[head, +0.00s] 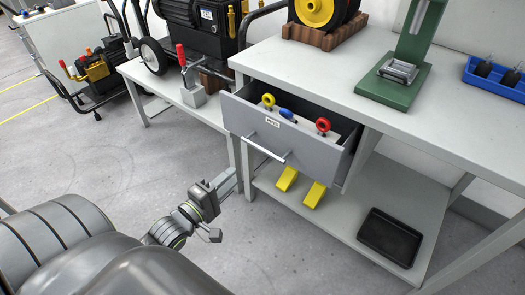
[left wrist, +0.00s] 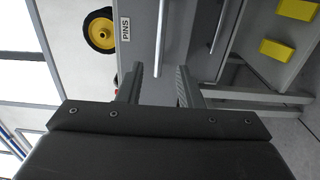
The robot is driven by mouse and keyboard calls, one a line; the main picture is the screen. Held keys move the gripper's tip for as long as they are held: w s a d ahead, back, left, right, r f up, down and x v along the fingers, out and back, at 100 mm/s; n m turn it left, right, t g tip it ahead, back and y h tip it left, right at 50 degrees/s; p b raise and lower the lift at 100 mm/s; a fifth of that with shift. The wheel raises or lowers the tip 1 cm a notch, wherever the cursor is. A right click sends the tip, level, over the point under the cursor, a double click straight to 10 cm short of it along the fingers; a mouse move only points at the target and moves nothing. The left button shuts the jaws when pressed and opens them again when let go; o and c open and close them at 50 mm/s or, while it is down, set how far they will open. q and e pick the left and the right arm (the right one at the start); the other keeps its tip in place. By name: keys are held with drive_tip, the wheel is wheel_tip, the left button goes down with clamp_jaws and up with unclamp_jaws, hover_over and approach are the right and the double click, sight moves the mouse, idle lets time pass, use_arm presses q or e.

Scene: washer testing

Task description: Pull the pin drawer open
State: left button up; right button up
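The grey pin drawer (head: 242,119) stands open under the workbench top, with a "PINS" label on its front. Inside are a yellow ring-headed pin (head: 268,100), a blue-handled pin (head: 287,114) and a red ring-headed pin (head: 323,125). Its bar handle (head: 265,148) runs across the front and also shows in the left wrist view (left wrist: 160,40). My left gripper (head: 232,180) is below and left of the handle, apart from it. In the left wrist view its two fingers (left wrist: 160,85) are spread, with nothing between them; the handle lies beyond the tips. My right gripper is out of view.
The workbench (head: 320,75) carries a green press (head: 400,75), a blue tray (head: 500,80) and a yellow-hubbed wheel (head: 315,10) on a wooden cradle. Its lower shelf (head: 335,225) holds yellow blocks (head: 314,195) and a black tray (head: 390,238).

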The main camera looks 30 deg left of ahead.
sight(263, 148)
use_arm(q)
drive_tip(key=shift+w+d+b, duration=0.2)
drive_tip(key=shift+w+b, duration=0.5)
drive_tip(key=shift+w, duration=1.7)
drive_tip(key=shift+w+d+b, duration=0.15)
drive_tip(key=shift+w+b, duration=0.6)
drive_tip(key=shift+w, duration=1.65)
drive_tip(key=shift+w+d+b, duration=0.2)
drive_tip(key=shift+w+b, duration=0.5)
drive_tip(key=shift+w, duration=1.7)
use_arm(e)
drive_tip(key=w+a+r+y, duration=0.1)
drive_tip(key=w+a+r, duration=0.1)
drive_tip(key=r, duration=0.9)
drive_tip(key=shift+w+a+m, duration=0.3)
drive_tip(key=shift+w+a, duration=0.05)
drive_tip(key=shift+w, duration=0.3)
use_arm(q)
clamp_jaws()
